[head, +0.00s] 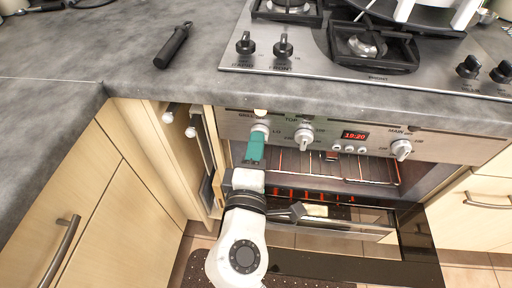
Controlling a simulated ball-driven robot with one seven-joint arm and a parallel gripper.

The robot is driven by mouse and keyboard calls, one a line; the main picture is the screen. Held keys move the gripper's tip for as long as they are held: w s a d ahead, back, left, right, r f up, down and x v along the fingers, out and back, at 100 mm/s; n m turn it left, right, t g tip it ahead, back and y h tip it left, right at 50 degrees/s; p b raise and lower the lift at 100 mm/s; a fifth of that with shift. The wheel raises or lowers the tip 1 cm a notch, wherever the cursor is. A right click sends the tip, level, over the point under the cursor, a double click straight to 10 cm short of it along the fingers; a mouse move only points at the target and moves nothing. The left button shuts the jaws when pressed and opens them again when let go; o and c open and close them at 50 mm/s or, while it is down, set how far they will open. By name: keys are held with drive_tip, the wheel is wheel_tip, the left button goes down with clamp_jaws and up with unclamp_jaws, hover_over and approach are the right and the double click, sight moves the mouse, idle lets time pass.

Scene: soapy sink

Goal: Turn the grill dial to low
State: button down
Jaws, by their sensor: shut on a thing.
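The grill dial (261,130) is the leftmost white knob on the oven's steel control panel (340,131). The lettering above it is partly hidden and too small to read fully. My gripper (257,140), with teal fingers, reaches up to the dial from below and is shut on it. The fingers cover the lower part of the dial, so its exact pointer angle cannot be told. A second white knob (304,138) sits just to the right, apart from my gripper.
The oven below has glowing red elements and a rack (360,170); its dark door (420,235) hangs open. A third knob (401,149) is at the right. A narrow cabinet (185,150) stands open at the left. The grey worktop (200,85) overhangs the panel.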

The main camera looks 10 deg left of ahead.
drive_tip(key=shift+f, duration=0.1)
drive_tip(key=c, duration=1.2)
unclamp_jaws()
drive_tip(key=shift+o, duration=0.2)
drive_tip(key=s, duration=1)
drive_tip(key=shift+s+a+p, duration=0.15)
drive_tip(key=shift+s+p, duration=0.2)
drive_tip(key=shift+s, duration=0.05)
